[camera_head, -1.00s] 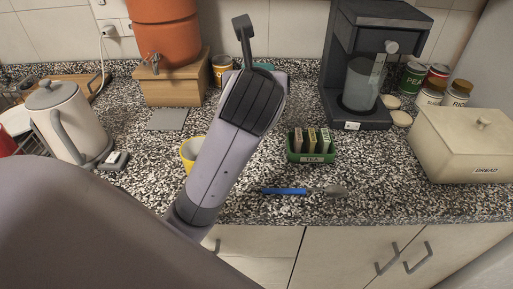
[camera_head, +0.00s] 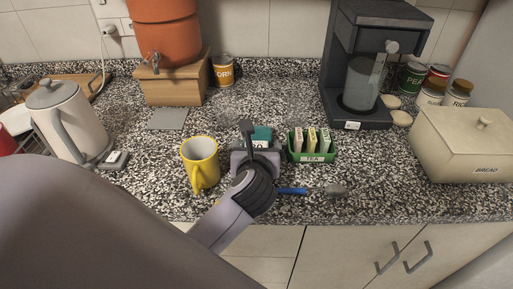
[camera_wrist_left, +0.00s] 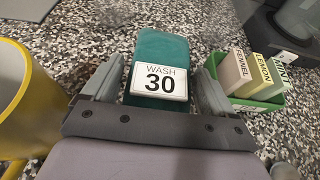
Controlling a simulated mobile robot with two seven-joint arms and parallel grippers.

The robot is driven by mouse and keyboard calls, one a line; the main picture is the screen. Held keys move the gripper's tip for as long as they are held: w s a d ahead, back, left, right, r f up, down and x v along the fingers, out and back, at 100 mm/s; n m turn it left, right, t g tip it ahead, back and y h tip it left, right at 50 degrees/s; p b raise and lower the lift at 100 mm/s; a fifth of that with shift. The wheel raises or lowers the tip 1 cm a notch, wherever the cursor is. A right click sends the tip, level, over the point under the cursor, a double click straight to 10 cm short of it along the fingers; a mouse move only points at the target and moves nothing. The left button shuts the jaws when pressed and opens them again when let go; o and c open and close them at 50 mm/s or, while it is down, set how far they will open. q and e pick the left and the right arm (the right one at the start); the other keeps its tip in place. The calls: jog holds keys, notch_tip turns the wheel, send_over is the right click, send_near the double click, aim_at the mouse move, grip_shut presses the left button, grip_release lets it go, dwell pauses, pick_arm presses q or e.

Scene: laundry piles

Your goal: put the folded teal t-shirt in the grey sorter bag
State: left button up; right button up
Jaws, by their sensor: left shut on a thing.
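A teal item (camera_head: 262,132) with a white label is at my left gripper (camera_head: 255,149), above the counter between the yellow mug and the tea box. In the left wrist view the teal item (camera_wrist_left: 160,50) lies between the two fingers, with a label reading "WASH 30" facing the camera. My left gripper is shut on it. Whether it is a folded t-shirt, I cannot tell from its smooth, block-like look. No grey sorter bag shows. My right gripper is not in view.
A yellow mug (camera_head: 200,163) stands left of the gripper; a green tea box (camera_head: 312,157) stands right. A blue-handled utensil (camera_head: 293,191) lies in front. A kettle (camera_head: 66,122), coffee maker (camera_head: 345,60) and bread box (camera_head: 462,148) stand around. Speckled counter (camera_head: 400,192) is bare at front right.

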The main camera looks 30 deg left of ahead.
pick_arm(q)
jog(key=shift+f, duration=0.2)
jog(key=shift+f, duration=0.15)
jog(key=o, duration=0.9)
